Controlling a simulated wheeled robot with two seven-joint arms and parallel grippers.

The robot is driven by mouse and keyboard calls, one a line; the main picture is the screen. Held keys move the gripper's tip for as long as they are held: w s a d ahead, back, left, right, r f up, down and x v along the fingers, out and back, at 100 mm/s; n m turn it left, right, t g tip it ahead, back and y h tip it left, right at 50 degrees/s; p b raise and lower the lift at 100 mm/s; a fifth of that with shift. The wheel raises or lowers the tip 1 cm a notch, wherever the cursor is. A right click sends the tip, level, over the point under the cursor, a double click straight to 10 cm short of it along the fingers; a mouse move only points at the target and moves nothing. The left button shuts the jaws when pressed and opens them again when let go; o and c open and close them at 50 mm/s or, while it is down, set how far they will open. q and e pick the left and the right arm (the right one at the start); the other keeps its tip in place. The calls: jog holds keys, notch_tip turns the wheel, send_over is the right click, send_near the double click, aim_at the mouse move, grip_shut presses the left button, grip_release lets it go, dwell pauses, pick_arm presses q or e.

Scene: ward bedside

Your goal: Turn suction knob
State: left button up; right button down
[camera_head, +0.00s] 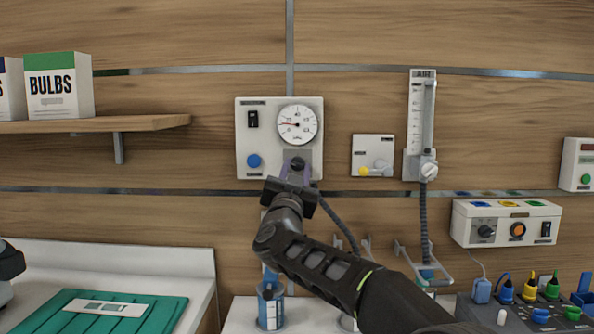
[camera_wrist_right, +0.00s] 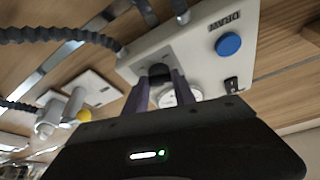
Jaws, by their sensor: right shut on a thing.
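The white suction panel (camera_head: 243,140) is on the wood wall, with a round gauge (camera_head: 297,125), a black rocker switch (camera_head: 253,119) and a blue button (camera_head: 254,161). The dark suction knob (camera_head: 298,162) sits below the gauge. My right gripper (camera_head: 296,171) is at the knob, shut on it. In the right wrist view, the two purplish fingers stand on either side of the black knob (camera_wrist_right: 160,70), and the gauge is partly hidden behind a finger. The gauge needle points left. My left gripper's jaws do not show; only a dark part is at the left edge.
A small panel (camera_head: 364,143) with a yellow knob and a flowmeter (camera_head: 412,139) with a grey hose are to the right. A shelf (camera_head: 147,123) with boxes is at the left. A control box (camera_head: 463,223) is lower right.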

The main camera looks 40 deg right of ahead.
jog(key=shift+m+g, duration=0.4)
jog(key=shift+m, duration=0.3)
jog(key=c, duration=1)
grip_release()
jog(key=shift+c, duration=0.2)
jog(key=b+v, duration=0.1)
jog(key=v, duration=0.6)
jog(key=shift+s+a+f, duration=0.2)
jog(key=shift+a, duration=0.1)
